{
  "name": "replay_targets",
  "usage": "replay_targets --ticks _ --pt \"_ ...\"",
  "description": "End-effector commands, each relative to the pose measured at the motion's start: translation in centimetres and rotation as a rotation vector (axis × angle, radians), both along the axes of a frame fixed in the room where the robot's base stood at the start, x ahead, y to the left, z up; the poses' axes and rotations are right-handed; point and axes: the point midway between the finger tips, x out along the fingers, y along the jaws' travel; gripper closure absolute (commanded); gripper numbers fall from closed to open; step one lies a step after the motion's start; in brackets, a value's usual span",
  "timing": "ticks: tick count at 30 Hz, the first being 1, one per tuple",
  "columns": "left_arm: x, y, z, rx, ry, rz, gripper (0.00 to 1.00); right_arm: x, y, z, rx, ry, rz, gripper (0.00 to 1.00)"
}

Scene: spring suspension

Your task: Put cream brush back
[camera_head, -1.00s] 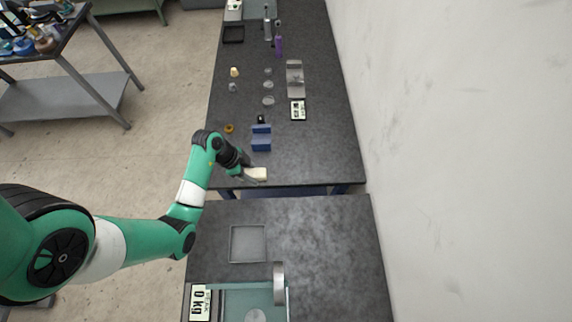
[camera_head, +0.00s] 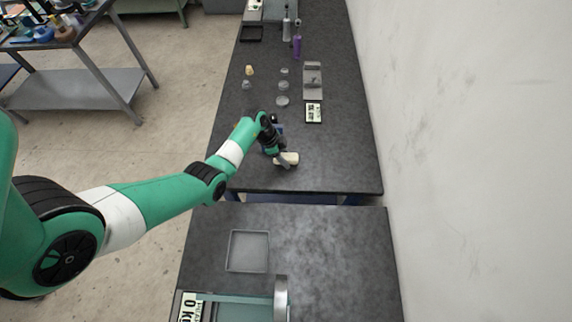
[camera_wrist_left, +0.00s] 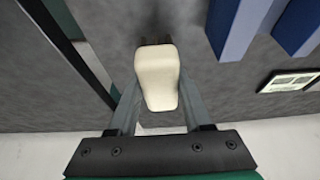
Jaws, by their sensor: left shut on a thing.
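The cream brush (camera_head: 289,158) is held in my left gripper (camera_head: 282,161), above the near part of the far dark table. In the left wrist view the cream brush (camera_wrist_left: 157,75) sits between the two grey fingers, which are shut on it. A blue block-shaped holder (camera_wrist_left: 243,25) shows at the top right of the left wrist view, apart from the brush. In the head view my left wrist covers most of it. My right gripper is not in view.
A small display (camera_head: 314,112) and a grey metal bracket (camera_head: 313,80) stand farther back, with several small weights (camera_head: 282,100) beside them. A purple bottle (camera_head: 297,45) is behind. The near table has an empty grey tray (camera_head: 248,251). A wall is on the right.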

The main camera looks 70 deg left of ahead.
Motion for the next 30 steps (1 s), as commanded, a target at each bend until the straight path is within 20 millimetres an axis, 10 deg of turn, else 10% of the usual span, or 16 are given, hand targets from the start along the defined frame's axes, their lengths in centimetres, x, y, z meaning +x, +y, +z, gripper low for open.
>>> replay_targets --ticks 19,20,24,30 --pt "0.3 0.2 -3.8 0.000 0.000 0.000 1.00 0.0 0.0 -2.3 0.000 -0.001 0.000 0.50" --pt "0.3 0.2 -3.7 0.000 0.000 0.000 0.45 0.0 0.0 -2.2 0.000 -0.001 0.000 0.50" --pt "0.3 0.2 -3.6 0.000 0.000 0.000 0.21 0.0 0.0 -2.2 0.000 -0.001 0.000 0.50" --pt "0.3 0.2 -3.6 0.000 0.000 0.000 0.21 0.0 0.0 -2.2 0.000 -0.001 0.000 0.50"
